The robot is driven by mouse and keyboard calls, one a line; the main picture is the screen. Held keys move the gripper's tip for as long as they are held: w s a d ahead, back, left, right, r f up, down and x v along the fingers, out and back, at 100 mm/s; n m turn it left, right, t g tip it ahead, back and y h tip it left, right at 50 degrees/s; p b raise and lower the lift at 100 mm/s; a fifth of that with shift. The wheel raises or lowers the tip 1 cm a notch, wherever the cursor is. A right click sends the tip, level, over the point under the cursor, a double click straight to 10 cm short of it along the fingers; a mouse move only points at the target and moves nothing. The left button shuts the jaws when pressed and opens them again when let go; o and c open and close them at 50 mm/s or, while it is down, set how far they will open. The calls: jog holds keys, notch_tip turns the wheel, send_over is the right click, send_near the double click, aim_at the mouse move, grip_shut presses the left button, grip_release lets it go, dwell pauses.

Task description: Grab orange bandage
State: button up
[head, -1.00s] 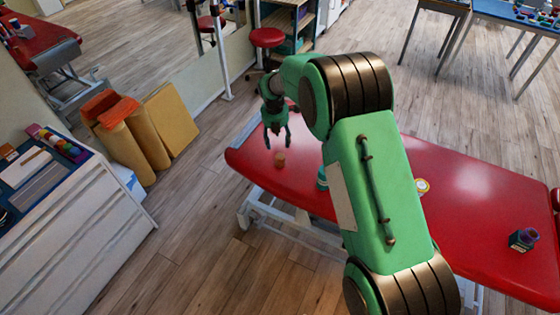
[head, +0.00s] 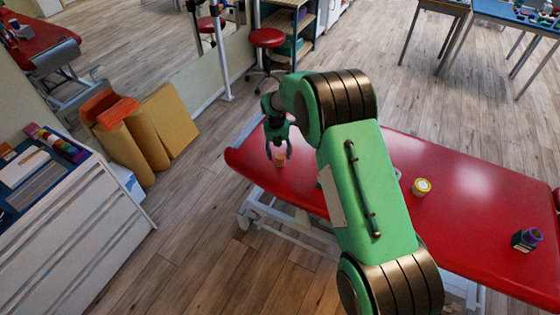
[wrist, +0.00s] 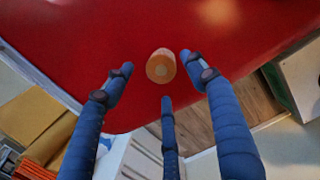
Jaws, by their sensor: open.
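The orange bandage (wrist: 161,66) is a small roll on the red treatment table. In the wrist view its round end faces the camera, ahead of the fingertips and between the left and right ones. In the head view the bandage (head: 280,159) is small and lies near the table's left end, just below my gripper (head: 279,152). My gripper is open and empty; its three blue fingers (wrist: 160,80) are spread in the wrist view. I cannot tell the exact gap between fingers and bandage.
The red table (head: 465,190) also holds a yellow-and-white round tub (head: 421,187) and a dark box with a purple top (head: 526,240). A white drawer cabinet (head: 80,235) and rolled yellow mats (head: 128,140) stand at the left. Wooden floor lies between.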

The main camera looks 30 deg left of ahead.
aim_at(280, 156)
jog(key=shift+w+d+f+b, duration=0.1)
jog(key=shift+f+b, duration=0.15)
jog(key=shift+f, duration=0.6)
jog(key=shift+w+a+f+b, duration=0.1)
jog(key=shift+f+b, duration=0.2)
jog(key=shift+f, duration=0.55)
jog(key=shift+w+d+f+b, duration=0.1)
jog(key=shift+f+b, duration=0.15)
jog(key=shift+f, duration=0.6)
jog(key=c, duration=1.2)
